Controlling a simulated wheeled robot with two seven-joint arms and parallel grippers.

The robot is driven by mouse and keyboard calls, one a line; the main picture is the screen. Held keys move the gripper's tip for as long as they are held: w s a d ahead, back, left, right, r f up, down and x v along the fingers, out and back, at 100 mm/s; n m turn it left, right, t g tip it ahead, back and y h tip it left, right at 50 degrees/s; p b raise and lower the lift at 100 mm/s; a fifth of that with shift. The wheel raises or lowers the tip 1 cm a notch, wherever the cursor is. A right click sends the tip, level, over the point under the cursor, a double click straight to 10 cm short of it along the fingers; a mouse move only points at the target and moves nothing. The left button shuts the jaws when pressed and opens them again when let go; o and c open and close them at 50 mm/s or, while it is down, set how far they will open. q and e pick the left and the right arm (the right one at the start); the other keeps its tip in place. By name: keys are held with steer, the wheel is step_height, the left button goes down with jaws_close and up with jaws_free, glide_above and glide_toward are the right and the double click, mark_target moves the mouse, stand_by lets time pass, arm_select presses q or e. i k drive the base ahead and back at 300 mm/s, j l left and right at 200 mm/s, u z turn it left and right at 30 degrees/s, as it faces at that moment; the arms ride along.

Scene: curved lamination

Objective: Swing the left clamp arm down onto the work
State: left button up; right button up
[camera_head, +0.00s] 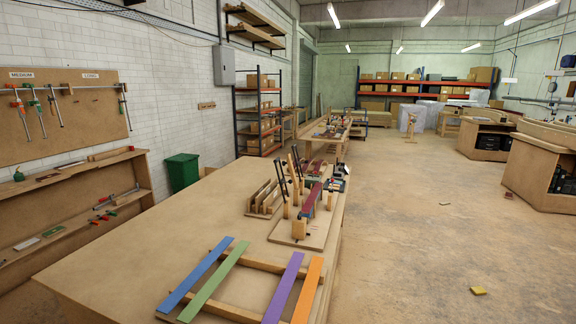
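A bending jig stands on a wooden base board (283,236) on the workbench. It has wooden posts and black clamp arms. One black clamp arm (283,178) on the jig's left side stands up, tilted, and another black upright arm (297,160) stands just behind it. A dark red strip (311,199) lies along the jig. At this size I cannot tell whether any clamp touches the strip. Neither of my grippers is in view.
In front of the jig, blue (196,274), green (214,281), purple (283,287) and orange (307,291) strips lie across a wooden rack. A slotted wooden stand (264,198) is left of the jig. The bench (150,245) is clear at left.

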mark_target(283, 181)
steer(key=i+l, duration=0.1)
steer(key=l, duration=0.3)
steer(key=i+l+u, duration=0.1)
steer(key=l, duration=0.25)
steer(key=i+l, duration=0.15)
steer(key=l, duration=0.25)
steer(key=i+l+u, duration=0.1)
steer(key=l, duration=0.3)
steer(key=i+l, duration=0.1)
steer(key=l, duration=0.3)
steer(key=i+u, duration=0.05)
